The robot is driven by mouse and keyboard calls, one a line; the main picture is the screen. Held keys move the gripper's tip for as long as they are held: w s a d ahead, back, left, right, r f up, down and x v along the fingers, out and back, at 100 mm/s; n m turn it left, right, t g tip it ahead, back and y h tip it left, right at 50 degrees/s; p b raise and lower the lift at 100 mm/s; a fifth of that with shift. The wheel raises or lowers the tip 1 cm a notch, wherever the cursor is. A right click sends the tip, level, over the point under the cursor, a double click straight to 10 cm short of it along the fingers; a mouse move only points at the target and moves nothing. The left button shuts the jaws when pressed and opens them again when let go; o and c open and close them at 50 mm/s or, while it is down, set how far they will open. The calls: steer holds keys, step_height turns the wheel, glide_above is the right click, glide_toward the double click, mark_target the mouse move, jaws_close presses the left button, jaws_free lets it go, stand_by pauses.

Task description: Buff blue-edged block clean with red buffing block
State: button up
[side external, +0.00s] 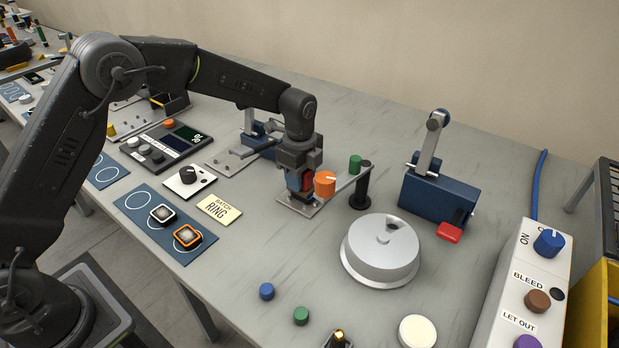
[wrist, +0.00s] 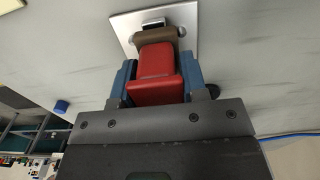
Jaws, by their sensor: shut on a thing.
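My gripper (side external: 302,183) is shut on a red block (wrist: 160,75), with its blue fingers on either side in the wrist view. The red block also shows between the fingers in the side view (side external: 307,183). A brown roller-like part (wrist: 158,36) lies just beyond the red block, over a small metal plate (wrist: 188,18). A small dark block (wrist: 153,23) on that plate is partly hidden behind it; its edge colour cannot be told. A white-edged block (side external: 162,214) and an orange-edged block (side external: 187,237) sit on a blue mat (side external: 134,200). No blue edge is clearly visible.
An orange knob (side external: 325,184) on a lever stands close right of my gripper, beside a black post (side external: 361,187). A round grey metal drum (side external: 383,248) and a blue clamp (side external: 437,196) stand further right.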

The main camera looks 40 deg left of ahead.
steer(key=shift+a, duration=1.05)
steer(key=shift+d, duration=3.15)
step_height(320, 180, up, 8)
steer(key=shift+a, duration=0.15)
steer(key=shift+r, duration=0.1)
